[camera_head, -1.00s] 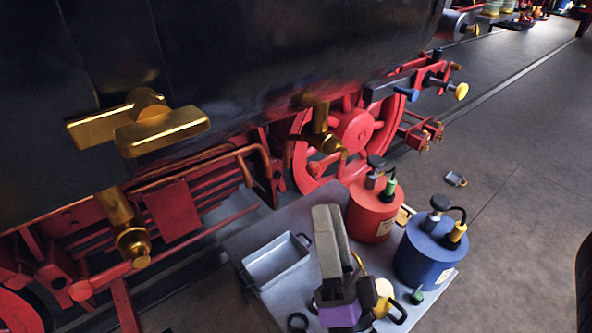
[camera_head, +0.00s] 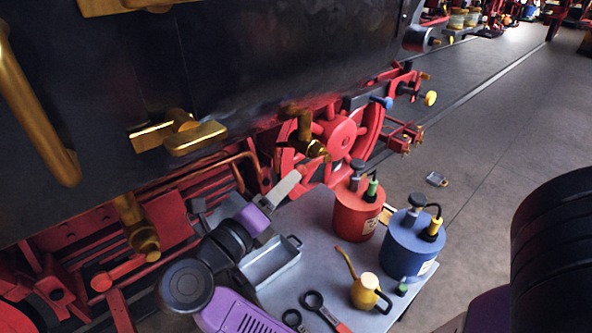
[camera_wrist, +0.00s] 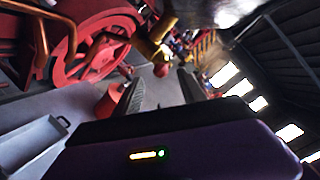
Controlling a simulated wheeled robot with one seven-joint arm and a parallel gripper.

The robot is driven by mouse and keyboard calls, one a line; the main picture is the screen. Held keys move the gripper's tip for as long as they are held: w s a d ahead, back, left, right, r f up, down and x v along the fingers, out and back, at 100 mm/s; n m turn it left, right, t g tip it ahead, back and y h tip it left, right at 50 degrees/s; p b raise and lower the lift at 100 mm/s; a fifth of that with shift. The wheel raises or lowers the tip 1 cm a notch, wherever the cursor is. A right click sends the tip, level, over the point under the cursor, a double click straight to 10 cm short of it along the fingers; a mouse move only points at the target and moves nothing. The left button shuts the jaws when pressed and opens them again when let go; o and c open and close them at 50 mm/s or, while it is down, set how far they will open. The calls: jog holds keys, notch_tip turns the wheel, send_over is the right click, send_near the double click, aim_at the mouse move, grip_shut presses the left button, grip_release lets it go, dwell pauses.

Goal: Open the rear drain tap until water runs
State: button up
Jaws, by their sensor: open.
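A brass tap (camera_head: 303,132) hangs below the dark tank side in front of the red spoked wheel. It also shows in the wrist view (camera_wrist: 157,46), beyond my fingers. A second brass tap (camera_head: 136,228) hangs further left; the frames do not label which one is rear. No water is visible at either. My gripper (camera_head: 284,188) is above the table's back edge, apart from and below the right-hand tap. In the wrist view its two fingers (camera_wrist: 162,84) are spread with nothing between them.
Open floor (camera_head: 490,150) lies right.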

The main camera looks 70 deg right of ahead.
aim_at(300, 171)
jog(key=d, duration=0.4)
jog(key=s+d+p, duration=0.1)
jog(key=d, duration=0.1)
jog(key=shift+s+d, duration=0.1)
jog(key=shift+d, duration=0.2)
grip_shut()
dwell(1.1)
